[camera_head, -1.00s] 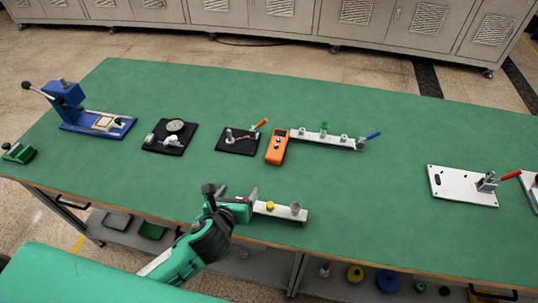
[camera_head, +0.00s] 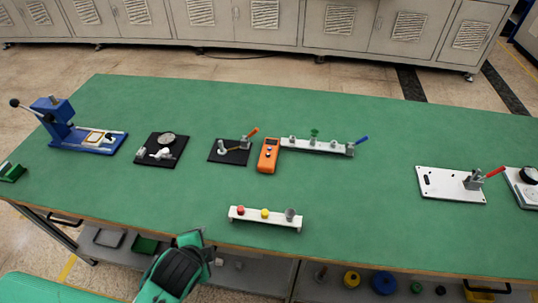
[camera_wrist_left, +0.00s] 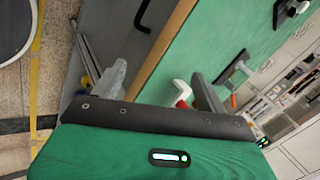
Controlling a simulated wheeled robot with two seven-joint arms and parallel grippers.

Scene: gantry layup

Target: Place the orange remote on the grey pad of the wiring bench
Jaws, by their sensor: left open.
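The orange remote (camera_head: 268,156) lies on the green table top, in the middle of the head view, between a black fixture plate and a long white strip. I cannot make out a grey pad in either view. My left gripper (camera_wrist_left: 160,88) is open and empty in the wrist view, its two grey fingers apart. In the head view my left arm shows at the bottom, over the table's front edge, well in front of the remote; its fingertips are hard to see there. My right gripper is not in view.
A white button strip (camera_head: 265,218) lies near the front edge. The long white strip (camera_head: 317,147) holds a blue-handled clamp. A blue press (camera_head: 87,134), black plates (camera_head: 161,149) and a white clamp plate (camera_head: 450,185) stand along the table. The table centre right is clear.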

